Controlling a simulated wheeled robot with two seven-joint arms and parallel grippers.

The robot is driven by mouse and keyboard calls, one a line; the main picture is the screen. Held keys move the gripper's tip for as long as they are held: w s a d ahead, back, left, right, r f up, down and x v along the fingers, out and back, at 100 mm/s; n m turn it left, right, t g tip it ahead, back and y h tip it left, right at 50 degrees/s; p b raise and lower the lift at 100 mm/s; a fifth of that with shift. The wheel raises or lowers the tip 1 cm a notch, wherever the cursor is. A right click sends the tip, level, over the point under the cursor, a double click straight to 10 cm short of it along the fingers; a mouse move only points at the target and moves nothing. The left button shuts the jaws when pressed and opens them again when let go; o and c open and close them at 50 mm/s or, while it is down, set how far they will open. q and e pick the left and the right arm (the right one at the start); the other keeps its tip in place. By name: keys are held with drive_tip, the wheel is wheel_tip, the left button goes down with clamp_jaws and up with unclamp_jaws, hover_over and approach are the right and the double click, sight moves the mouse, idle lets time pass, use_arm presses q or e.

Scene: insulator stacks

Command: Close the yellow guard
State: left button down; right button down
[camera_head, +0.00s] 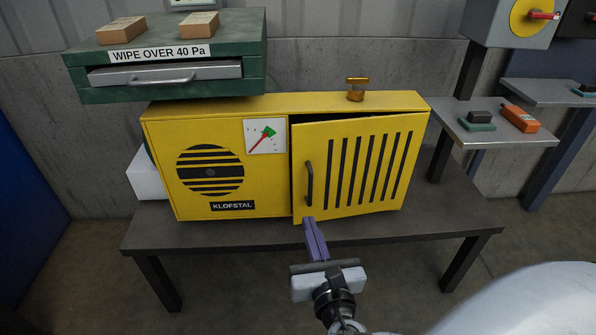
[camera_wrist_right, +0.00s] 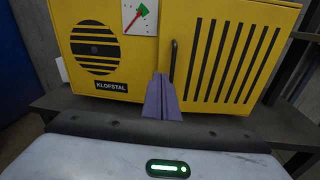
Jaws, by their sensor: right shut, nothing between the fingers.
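The yellow guard (camera_head: 355,170) is the slotted door on the right half of the yellow machine (camera_head: 165,130). It stands slightly ajar, with a dark gap along its top and its handle side a little out from the front. Its black handle (camera_head: 309,184) is upright on the left edge. My right gripper (camera_head: 313,222) has its purple fingers together and empty, just below the handle, near the guard's lower left corner. In the right wrist view the guard (camera_wrist_right: 225,60) and handle (camera_wrist_right: 174,62) show just beyond the fingertips (camera_wrist_right: 162,78). Contact cannot be told. My left gripper is out of view.
The machine stands on a dark table (camera_head: 250,236). A green cabinet (camera_head: 255,60) with a drawer is behind at upper left. An amber knob (camera_head: 356,88) is on the machine's top. A grey shelf (camera_head: 470,136) holds an orange device (camera_head: 520,118) at right.

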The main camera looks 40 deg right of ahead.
drive_tip(key=r, duration=0.1)
drive_tip(key=n+b, duration=0.1)
drive_tip(key=b, duration=0.1)
approach(295, 171)
drive_tip(key=shift+t, duration=0.3)
drive_tip(key=x, duration=0.6)
drive_tip(key=shift+w+d+f, duration=0.1)
drive_tip(key=shift+w+f, duration=0.1)
drive_tip(key=shift+f, duration=0.1)
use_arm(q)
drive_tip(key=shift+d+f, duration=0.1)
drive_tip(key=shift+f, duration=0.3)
